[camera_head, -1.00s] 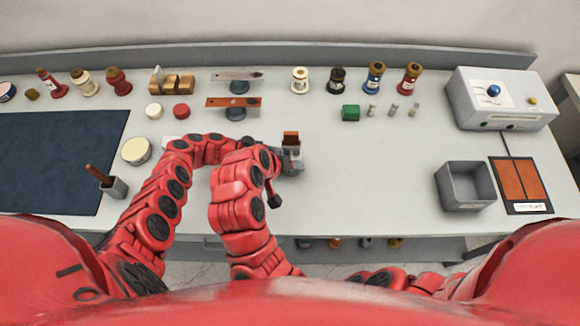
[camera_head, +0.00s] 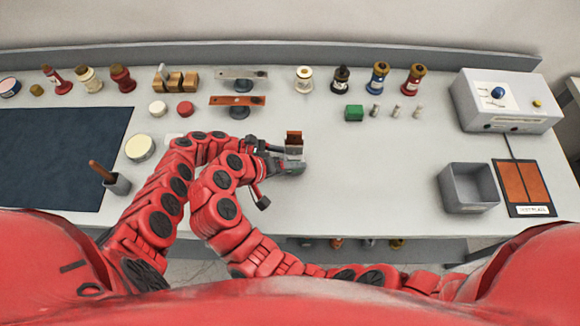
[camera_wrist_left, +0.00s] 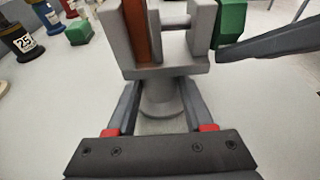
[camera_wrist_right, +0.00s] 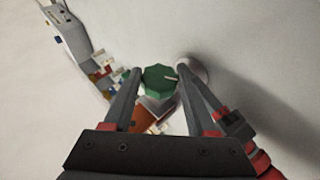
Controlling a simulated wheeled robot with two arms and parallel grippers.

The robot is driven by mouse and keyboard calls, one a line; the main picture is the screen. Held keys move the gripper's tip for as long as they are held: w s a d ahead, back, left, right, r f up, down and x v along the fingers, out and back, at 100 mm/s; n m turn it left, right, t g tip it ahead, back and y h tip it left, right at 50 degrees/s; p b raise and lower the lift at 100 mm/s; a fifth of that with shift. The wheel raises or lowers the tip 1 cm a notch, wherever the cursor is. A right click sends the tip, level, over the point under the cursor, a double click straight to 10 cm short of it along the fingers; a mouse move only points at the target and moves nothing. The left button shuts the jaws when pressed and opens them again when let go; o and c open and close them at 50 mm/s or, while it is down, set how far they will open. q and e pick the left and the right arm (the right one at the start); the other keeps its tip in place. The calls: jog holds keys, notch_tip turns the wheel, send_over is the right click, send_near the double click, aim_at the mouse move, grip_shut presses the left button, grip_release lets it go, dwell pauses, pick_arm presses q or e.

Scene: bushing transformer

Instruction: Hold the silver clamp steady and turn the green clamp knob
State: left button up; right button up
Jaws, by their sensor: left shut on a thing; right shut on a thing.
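The silver clamp (camera_head: 294,151) stands upright on the bench with a brown plate (camera_head: 294,137) between its jaws. In the left wrist view the clamp (camera_wrist_left: 170,70) rises above my left gripper (camera_wrist_left: 160,98), whose fingers are shut on its round post. The green knob (camera_wrist_left: 231,20) is at the clamp's right side there, with a dark finger of my right gripper against it. In the right wrist view the knob (camera_wrist_right: 158,80), with a white mark, sits between the fingertips of my right gripper (camera_wrist_right: 161,72). In the head view the knob is hidden by my right gripper (camera_head: 287,168).
Bushings and small parts line the back of the bench. A green block (camera_head: 354,113) and small metal cylinders stand to the right of the clamp. A grey bin (camera_head: 468,188) and a grey control box (camera_head: 507,101) are farther right. The bench between clamp and bin is clear.

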jog(key=o, duration=1.4)
jog(key=shift+c, duration=0.2)
jog(key=shift+r, duration=0.15)
notch_tip(320, 180, up, 10)
